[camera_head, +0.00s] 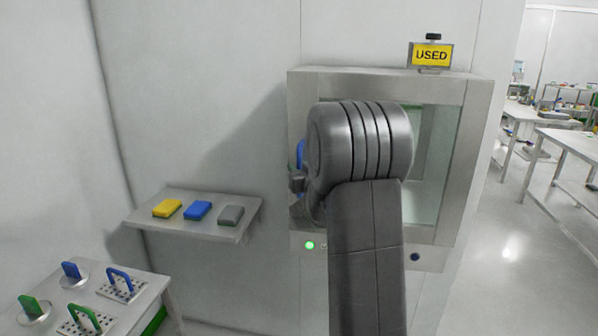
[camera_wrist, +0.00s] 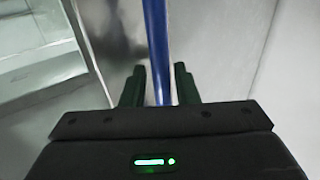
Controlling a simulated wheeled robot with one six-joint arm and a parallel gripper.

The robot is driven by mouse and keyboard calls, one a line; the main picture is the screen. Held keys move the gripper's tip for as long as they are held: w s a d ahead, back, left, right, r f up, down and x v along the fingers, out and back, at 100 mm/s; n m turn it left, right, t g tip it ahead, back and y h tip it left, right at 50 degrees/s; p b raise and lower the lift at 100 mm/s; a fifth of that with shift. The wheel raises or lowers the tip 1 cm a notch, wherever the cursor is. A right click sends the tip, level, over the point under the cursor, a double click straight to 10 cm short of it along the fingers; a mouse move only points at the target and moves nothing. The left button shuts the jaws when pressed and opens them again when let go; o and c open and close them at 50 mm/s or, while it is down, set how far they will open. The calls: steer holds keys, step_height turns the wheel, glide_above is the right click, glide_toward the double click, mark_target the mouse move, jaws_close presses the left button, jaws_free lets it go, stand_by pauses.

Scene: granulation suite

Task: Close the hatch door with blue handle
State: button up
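The hatch (camera_head: 472,150) is a grey metal frame set in the white wall, with greenish glass showing inside. Its blue handle (camera_head: 300,152) shows as a small strip at the left side, beside my arm. In the wrist view the handle (camera_wrist: 156,40) is a blue upright bar that runs down between the two dark fingers of my gripper (camera_wrist: 159,85). A narrow gap seems to show on each side of the bar, so the fingers are around it but apart. My arm hides much of the hatch in the head view; how far the door stands open cannot be told.
A yellow "USED" sign (camera_head: 431,55) stands on top of the hatch. A wall shelf (camera_head: 150,220) at the left holds yellow, blue and grey blocks. A table (camera_head: 130,309) with blue and green handled pieces is at lower left. Floor (camera_head: 500,250) at right is open.

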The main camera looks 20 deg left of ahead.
steer(key=shift+f, duration=0.2)
steer(key=shift+d, duration=0.1)
steer(key=shift+s+d+f, duration=0.15)
steer(key=shift+d, duration=0.05)
steer(key=b+v, duration=0.3)
steer(key=v, duration=1)
steer(key=shift+r, duration=0.3)
steer(key=shift+s, duration=0.15)
steer(key=p+x, duration=0.3)
steer(key=x, duration=1.1)
steer(key=shift+f, duration=0.15)
steer(key=shift+s+d, duration=0.25)
steer(key=shift+s, duration=0.1)
steer(key=shift+s+g, duration=0.1)
steer(key=shift+g, duration=0.2)
steer(key=shift+f, duration=0.1)
